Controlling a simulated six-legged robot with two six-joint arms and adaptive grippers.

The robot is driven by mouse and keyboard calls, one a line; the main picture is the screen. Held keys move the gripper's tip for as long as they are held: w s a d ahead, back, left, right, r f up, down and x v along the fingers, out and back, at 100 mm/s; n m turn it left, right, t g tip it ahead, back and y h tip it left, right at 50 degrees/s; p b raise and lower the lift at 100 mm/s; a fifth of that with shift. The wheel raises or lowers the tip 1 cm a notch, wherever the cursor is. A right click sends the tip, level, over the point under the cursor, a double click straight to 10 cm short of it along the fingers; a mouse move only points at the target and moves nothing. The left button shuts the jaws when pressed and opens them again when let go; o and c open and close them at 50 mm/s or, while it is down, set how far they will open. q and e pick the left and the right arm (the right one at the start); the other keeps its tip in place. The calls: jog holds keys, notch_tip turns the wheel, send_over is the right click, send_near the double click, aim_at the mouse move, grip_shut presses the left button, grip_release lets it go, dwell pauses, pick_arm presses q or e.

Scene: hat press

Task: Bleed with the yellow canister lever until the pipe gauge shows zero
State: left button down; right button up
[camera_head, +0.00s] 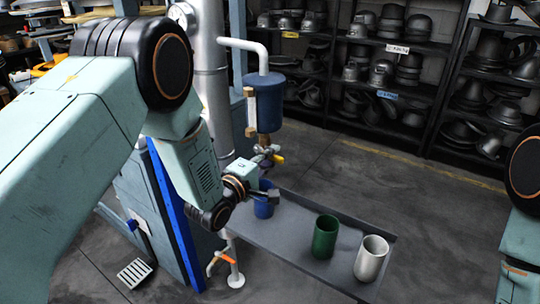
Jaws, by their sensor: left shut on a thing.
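A dark blue canister (264,105) hangs beside the tall grey pipe (210,80). Under it is a valve with a yellow lever (278,159). The round pipe gauge (183,14) is at the top, partly cut by my arm; its reading is too small to tell. My left gripper (269,194) is shut on a blue cup (263,208), which is upright below the canister valve, partly hidden by the gripper. Whether the cup touches the tray is unclear. My right arm shows at the right edge; its gripper is out of view.
A grey tray (290,242) carries a green cup (325,237) and a whitish cup (371,258). A low pipe tap with an orange lever (227,257) stands left of the tray. A foot pedal (135,272) is on the floor. Hat-block shelves (420,95) stand behind.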

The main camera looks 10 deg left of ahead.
pick_arm(q)
jog(key=shift+r, duration=0.1)
jog(key=c, duration=1.3)
grip_release()
jog(key=v, duration=1.2)
